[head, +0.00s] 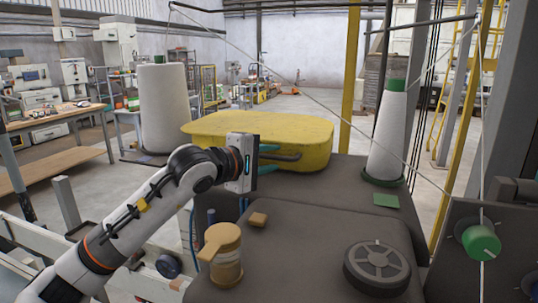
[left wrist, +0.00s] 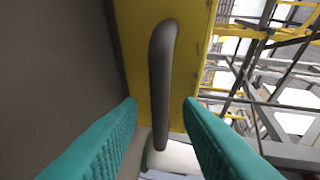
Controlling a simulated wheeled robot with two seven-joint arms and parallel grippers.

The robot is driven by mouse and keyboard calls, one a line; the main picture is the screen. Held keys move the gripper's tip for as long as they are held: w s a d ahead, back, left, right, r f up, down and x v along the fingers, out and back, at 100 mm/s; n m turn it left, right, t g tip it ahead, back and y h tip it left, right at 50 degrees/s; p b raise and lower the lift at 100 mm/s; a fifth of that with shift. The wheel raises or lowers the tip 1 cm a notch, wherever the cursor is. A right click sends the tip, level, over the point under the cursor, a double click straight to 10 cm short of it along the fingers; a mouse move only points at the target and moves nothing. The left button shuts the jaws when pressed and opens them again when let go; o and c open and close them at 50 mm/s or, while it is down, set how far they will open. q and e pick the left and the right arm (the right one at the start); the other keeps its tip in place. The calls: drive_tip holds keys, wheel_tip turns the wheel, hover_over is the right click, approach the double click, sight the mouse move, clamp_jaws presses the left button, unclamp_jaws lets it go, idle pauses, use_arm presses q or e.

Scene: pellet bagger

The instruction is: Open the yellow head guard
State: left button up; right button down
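The yellow head guard (head: 265,126) is a rounded box lying on the dark machine top, and it looks closed. Its dark bar handle (head: 288,157) is on the side facing me. My left gripper (head: 272,163) is at the handle with its teal fingers spread. In the left wrist view the handle (left wrist: 162,75) runs lengthwise between and beyond the fingertips (left wrist: 160,103). Gaps show on both sides of it, so I am not clasping it. The yellow guard face (left wrist: 195,50) fills the middle behind it. My right gripper is not in view.
A large white thread cone (head: 163,105) stands left of the guard, and a smaller one (head: 387,135) stands right. Thin threads cross above.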

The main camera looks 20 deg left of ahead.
use_arm(q)
drive_tip(key=shift+w+d, duration=0.1)
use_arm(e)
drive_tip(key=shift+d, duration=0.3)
use_arm(q)
clamp_jaws()
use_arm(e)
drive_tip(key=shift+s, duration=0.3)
